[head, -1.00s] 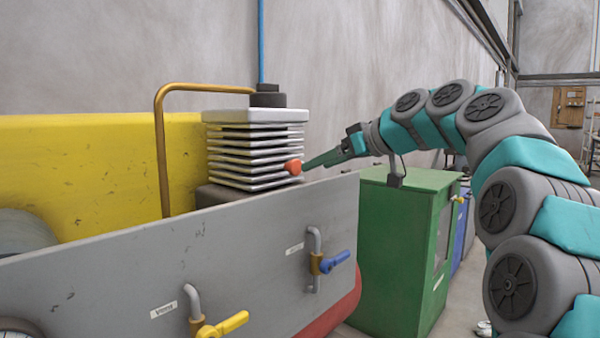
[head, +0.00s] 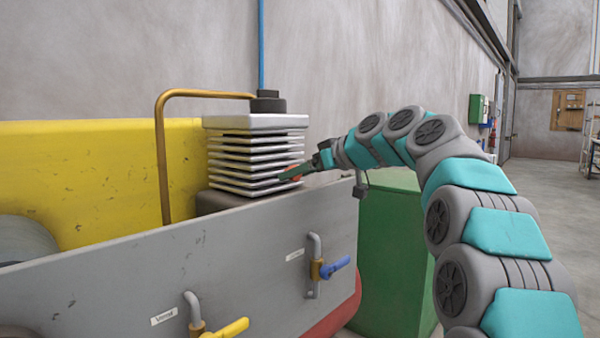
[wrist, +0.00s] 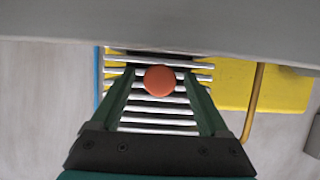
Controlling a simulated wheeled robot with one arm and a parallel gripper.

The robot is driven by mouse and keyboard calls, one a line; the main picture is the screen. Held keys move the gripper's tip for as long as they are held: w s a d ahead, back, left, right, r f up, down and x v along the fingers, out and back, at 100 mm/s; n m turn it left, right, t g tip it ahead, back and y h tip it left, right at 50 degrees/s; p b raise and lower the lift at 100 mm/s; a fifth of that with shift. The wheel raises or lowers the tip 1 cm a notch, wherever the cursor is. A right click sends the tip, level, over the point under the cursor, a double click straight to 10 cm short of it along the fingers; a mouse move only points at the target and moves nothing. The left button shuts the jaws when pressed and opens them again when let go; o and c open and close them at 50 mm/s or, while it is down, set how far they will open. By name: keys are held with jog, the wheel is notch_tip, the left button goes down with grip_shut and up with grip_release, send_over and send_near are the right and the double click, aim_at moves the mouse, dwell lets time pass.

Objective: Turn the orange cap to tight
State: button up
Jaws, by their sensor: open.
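The orange cap (wrist: 159,80) is round and sits in front of the stack of pale metal fins (head: 235,161). In the wrist view it lies between the tips of my gripper (wrist: 160,82), with a small gap showing on each side. My gripper's green fingers are open and reach to both sides of the cap.
A grey panel (head: 120,275) stands in front of the fins, with a blue-handled valve (head: 335,262) and a yellow-handled valve (head: 225,327). A brass pipe (head: 162,150) rises left of the fins. A green cabinet (head: 385,260) stands below my arm.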

grip_shut()
dwell(0.5)
jog(key=shift+r, duration=0.1)
jog(key=shift+w+m+g+y+p, duration=0.1)
jog(key=shift+m+g+y+p, duration=0.95)
jog(key=shift+m+p, duration=1)
jog(key=shift+d, duration=0.1)
grip_release()
